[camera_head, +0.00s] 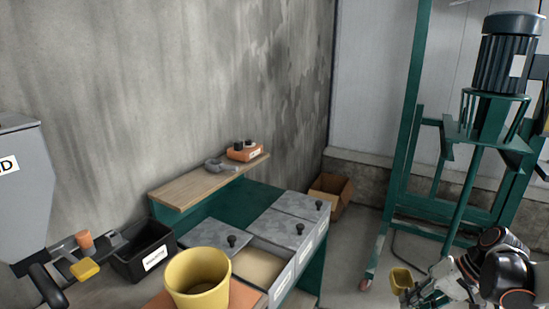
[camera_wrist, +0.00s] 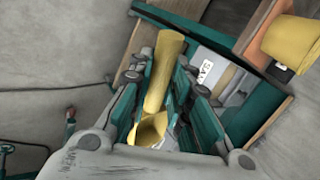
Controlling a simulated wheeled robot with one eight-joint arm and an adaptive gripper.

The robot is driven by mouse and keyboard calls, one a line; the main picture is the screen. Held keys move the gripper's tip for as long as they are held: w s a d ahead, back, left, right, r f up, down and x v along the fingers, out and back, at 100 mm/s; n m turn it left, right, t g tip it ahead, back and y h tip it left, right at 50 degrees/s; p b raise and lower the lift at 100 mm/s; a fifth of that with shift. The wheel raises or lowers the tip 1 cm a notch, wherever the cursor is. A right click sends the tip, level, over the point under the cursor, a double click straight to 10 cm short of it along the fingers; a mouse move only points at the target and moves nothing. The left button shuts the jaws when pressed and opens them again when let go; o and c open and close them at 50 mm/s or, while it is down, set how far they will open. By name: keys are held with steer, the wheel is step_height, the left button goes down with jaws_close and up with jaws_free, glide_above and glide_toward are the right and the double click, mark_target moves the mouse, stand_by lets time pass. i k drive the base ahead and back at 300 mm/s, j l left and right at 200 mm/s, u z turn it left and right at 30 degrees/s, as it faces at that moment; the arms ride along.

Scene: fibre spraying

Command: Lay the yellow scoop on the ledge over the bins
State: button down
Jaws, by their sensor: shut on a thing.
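The yellow scoop (camera_head: 401,279) is at the lower right of the head view, held up in my gripper (camera_head: 428,293). In the wrist view the yellow scoop (camera_wrist: 166,68) lies between the green fingers, which are shut on it. Its hollow end points toward the wrist camera's lower edge. The wooden ledge (camera_head: 190,190) runs along the wall above the bins, to the left of my gripper and well apart from it. The bins (camera_head: 287,278) stand below it with grey lids and black knobs; one is uncovered and shows beige contents.
On the ledge's far end sit an orange block with black knobs (camera_head: 243,153) and a small grey object (camera_head: 214,165). A yellow bucket (camera_head: 198,279) stands in front of the bins. A black crate (camera_head: 145,250) is at left. A green motor frame (camera_head: 412,120) stands at right.

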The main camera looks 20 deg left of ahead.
mark_target(212, 232)
steer(key=i+l, duration=0.15)
steer(key=i, duration=0.5)
steer(key=i+u, duration=0.15)
steer(key=u, duration=0.25)
steer(key=i+u, duration=0.1)
steer(key=u, duration=0.3)
steer(key=i+u, duration=0.15)
steer(key=u, duration=0.2)
steer(key=i+l+u, duration=0.1)
steer(key=u, duration=0.3)
